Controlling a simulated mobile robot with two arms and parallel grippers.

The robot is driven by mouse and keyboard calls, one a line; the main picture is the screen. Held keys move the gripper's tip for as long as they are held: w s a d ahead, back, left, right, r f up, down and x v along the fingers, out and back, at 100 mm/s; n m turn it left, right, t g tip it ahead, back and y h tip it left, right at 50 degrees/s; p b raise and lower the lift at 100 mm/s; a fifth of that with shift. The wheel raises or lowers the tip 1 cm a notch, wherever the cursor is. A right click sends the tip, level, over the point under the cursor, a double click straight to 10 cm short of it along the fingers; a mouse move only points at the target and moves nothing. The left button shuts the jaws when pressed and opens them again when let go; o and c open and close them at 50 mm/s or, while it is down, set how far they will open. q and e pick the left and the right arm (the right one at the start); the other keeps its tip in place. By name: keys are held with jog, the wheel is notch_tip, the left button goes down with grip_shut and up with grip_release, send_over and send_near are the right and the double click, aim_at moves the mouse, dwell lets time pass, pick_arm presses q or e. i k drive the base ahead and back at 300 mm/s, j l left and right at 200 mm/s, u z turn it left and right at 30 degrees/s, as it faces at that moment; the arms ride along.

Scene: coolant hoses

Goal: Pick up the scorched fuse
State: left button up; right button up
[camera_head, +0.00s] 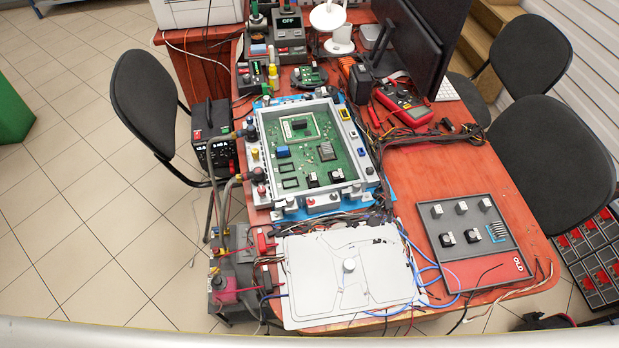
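I cannot make out for certain which part is the scorched fuse. On the green circuit board (290,155), inside the grey-framed housing (259,165), two small dark blocks (313,180) sit side by side near the front edge. A grey tray marked OLD (450,262) lies at the right front of the table. It holds white-topped pieces (461,207) in a back row and two dark pieces with pale tops (447,239) in front. Neither of my grippers is in view.
A white lid (325,285) with a knob lies in front of the housing, with loose wires around it. A red multimeter (403,104) and a dark monitor (415,40) stand behind. Chairs flank the red table (415,165). Hoses run along its left edge.

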aim_at(312, 179)
jog(key=z, duration=1.25)
jog(key=k+j+z, duration=0.7)
jog(key=k+j, duration=0.35)
jog(key=k, duration=0.15)
